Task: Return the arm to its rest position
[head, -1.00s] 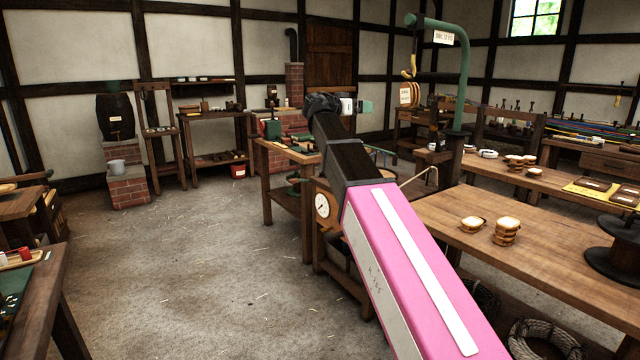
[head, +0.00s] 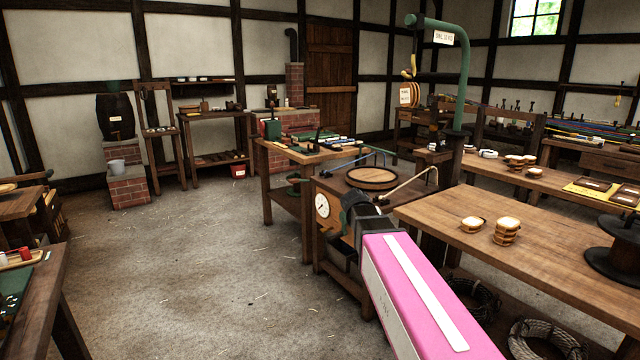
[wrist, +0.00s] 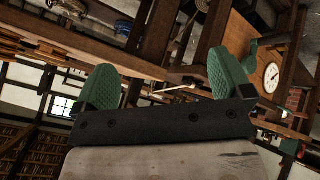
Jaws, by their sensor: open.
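My arm, with a pink link, reaches in from the bottom right of the head view. Its dark wrist end is low, in front of the bench with the gauge. In the wrist view my gripper (wrist: 165,88) shows two green textured fingers, wide apart, with nothing between them. In the head view the fingers are mostly hidden behind my own arm, so their pose there is hard to tell. The wrist view is strongly tilted.
A wooden table (head: 440,216) with small round stacked pieces (head: 506,231) stands close at the right. The bench with a dial gauge (head: 322,205) and a round plate (head: 371,178) is just beyond my arm. A green crane post (head: 462,90) rises behind. The floor (head: 190,270) at left is clear.

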